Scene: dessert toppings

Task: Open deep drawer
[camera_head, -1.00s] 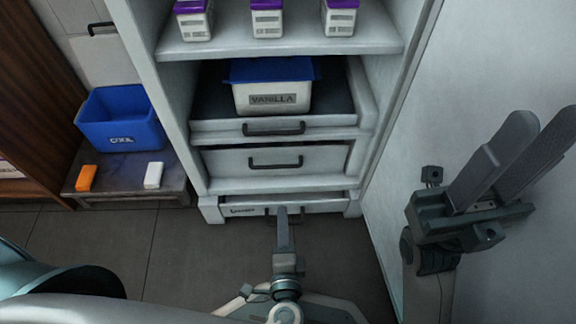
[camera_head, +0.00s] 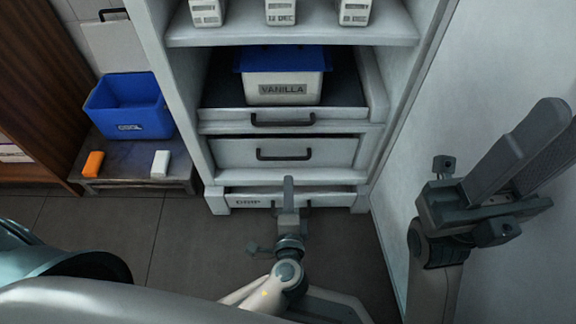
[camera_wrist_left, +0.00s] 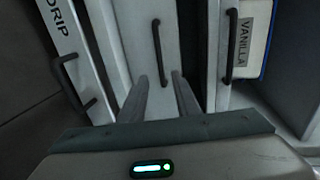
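The middle drawer (camera_head: 330,153) has the tallest front of the three in the white cabinet and a dark bar handle (camera_head: 284,155). Its front looks about flush, with a dark strip above it. My left gripper (camera_head: 288,182) is low in front of the cabinet, over the bottom drawer in the picture. In the left wrist view my left gripper (camera_wrist_left: 160,92) has its two fingers apart and empty, pointing at the middle drawer's front. The drawer's handle (camera_wrist_left: 158,52) lies just ahead of the gap between them. My right gripper (camera_head: 560,125) is at the right, fingers apart and empty.
The top pull-out (camera_head: 220,120) holds a vanilla tub (camera_head: 283,88) with a blue lid. A low, labelled bottom drawer (camera_head: 330,198) lies beneath. An open white door (camera_head: 440,110) is at the right. A blue bin (camera_head: 130,105) stands on a low stand at the left.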

